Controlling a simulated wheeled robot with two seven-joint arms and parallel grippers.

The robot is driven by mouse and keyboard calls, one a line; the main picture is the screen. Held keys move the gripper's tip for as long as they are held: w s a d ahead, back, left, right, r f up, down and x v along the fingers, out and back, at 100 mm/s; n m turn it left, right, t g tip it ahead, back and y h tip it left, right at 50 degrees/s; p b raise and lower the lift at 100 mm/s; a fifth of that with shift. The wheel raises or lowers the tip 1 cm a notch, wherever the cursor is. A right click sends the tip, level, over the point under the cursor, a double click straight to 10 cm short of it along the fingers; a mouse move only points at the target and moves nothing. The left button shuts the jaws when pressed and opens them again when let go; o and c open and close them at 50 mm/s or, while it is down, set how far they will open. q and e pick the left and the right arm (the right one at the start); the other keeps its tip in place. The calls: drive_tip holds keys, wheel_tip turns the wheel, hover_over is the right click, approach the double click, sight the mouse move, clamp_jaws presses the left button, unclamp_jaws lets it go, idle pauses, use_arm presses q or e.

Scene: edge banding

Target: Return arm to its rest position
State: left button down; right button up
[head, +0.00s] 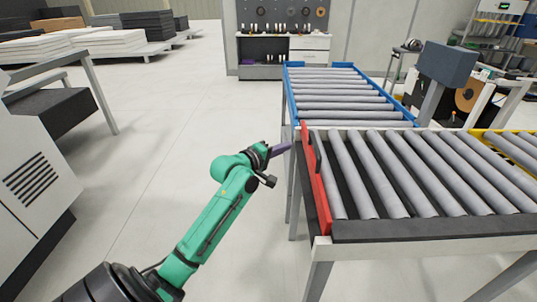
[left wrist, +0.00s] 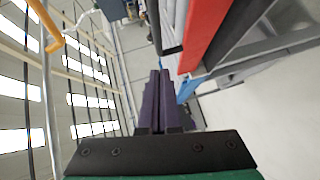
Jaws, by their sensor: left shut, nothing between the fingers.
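My left arm is green and reaches up from the bottom of the head view. Its gripper (head: 281,149) has purple fingers and points right, close to the left end of the roller conveyor. In the left wrist view the two purple fingers (left wrist: 156,98) lie together, shut with nothing between them. The red stop plate (head: 317,185) on the conveyor's end stands just right of the gripper; it also shows in the left wrist view (left wrist: 203,32). My right gripper is in neither view.
The grey roller conveyor (head: 420,228) fills the right side, with a blue-framed roller conveyor (head: 287,92) behind it. A white machine (head: 30,170) stands at the left. Stacked panels (head: 110,42) lie at the back left. The floor between machine and conveyor is clear.

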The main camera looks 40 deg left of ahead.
use_arm(q)
drive_tip(key=d+f+v, duration=0.1)
drive_tip(key=v, duration=0.4)
drive_tip(key=s+a+f+m+g+y, duration=0.1)
drive_tip(key=a+f+g+y, duration=0.2)
drive_tip(key=f, duration=1.5)
drive_tip(key=s+d+f+m+g, duration=0.15)
drive_tip(key=s+f, duration=0.35)
drive_tip(key=f, duration=0.6)
drive_tip(key=s+f+m+g, duration=0.3)
drive_tip(key=s+f, duration=0.2)
drive_tip(key=f, duration=0.6)
drive_tip(key=s+d+f+m+g, duration=0.2)
drive_tip(key=s+f, duration=0.4)
drive_tip(key=s, duration=0.4)
drive_tip(key=s+d+f+m+g, duration=0.3)
drive_tip(key=s+d+f+m, duration=0.1)
drive_tip(key=s, duration=0.7)
drive_tip(key=s+d+f+m+g+h, duration=0.1)
drive_tip(key=s+d+f+m, duration=0.3)
drive_tip(key=s+f, duration=0.5)
drive_tip(key=shift+s+m+g+b, duration=0.35)
drive_tip(key=shift+s+m+g, duration=0.3)
drive_tip(key=shift+m+g, duration=0.15)
